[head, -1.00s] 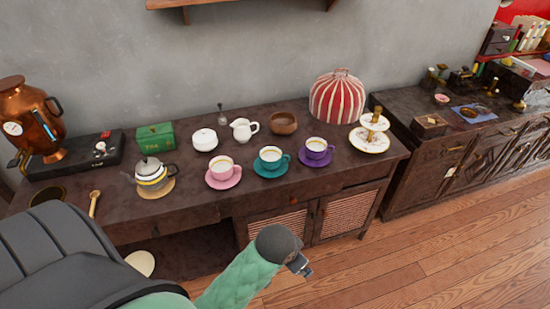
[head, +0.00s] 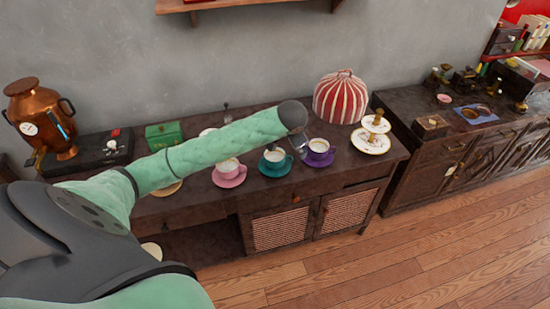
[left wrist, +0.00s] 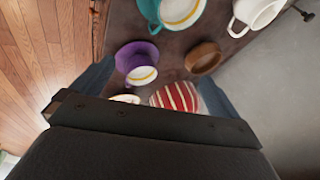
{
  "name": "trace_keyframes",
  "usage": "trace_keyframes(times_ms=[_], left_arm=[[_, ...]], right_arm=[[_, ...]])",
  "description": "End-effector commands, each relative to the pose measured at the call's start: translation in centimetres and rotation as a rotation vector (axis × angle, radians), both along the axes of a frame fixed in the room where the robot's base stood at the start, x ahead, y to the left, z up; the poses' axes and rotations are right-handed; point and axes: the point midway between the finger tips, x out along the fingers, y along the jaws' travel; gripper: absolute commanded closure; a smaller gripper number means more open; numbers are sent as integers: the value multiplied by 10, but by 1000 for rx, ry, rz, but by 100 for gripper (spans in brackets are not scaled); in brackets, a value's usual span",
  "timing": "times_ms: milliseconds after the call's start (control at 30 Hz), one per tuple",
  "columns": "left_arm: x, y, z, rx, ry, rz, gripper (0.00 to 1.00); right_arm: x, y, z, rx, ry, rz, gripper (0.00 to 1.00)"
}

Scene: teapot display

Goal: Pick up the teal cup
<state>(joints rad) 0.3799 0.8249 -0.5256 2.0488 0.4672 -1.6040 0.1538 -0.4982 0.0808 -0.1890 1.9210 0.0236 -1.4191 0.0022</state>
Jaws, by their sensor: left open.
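The teal cup (head: 274,157) stands upright on its teal saucer (head: 262,169) on the dark wooden counter, between the pink and purple cups. In the left wrist view, the teal cup (left wrist: 180,12) is cut off by the top edge. My left arm reaches across the counter. My left gripper (head: 299,147) is open and empty, above the counter near the teal and purple cups; its fingers show at both sides of the left wrist view, with the purple cup (left wrist: 140,73) between them. The gap to the teal cup is hard to judge. My right gripper is not in view.
The purple cup (head: 319,147) stands right of the teal cup, the pink cup (head: 228,168) left. A red-striped tea cosy (head: 340,97) and a tiered stand (head: 370,142) are at the right. A wooden bowl (left wrist: 203,57) is nearby. My arm hides the teapot and creamer.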

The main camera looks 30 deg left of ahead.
Motion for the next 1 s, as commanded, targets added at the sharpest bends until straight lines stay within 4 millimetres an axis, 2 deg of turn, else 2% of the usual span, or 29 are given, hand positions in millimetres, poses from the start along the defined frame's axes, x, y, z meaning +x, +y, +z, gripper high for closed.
trace_keyframes(times_ms=[33, 100, 200, 333, 433, 600, 1000], left_arm=[[7, 22, 1, -5, 27, 37, 0], [12, 47, -8, -36, 74, 103, 0], [12, 76, -30, -117, 153, 227, 0], [5, 88, -57, -244, 229, 389, 0], [2, 85, -65, -315, 254, 481, 0], [2, 81, -68, -370, 254, 567, 0], [7, 80, -95, -376, 251, 583, 0]], right_arm=[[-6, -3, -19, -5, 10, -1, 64], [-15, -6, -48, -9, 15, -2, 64], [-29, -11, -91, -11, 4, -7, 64], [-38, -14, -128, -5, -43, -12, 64], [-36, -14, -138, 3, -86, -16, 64], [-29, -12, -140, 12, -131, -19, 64], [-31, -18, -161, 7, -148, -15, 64]])
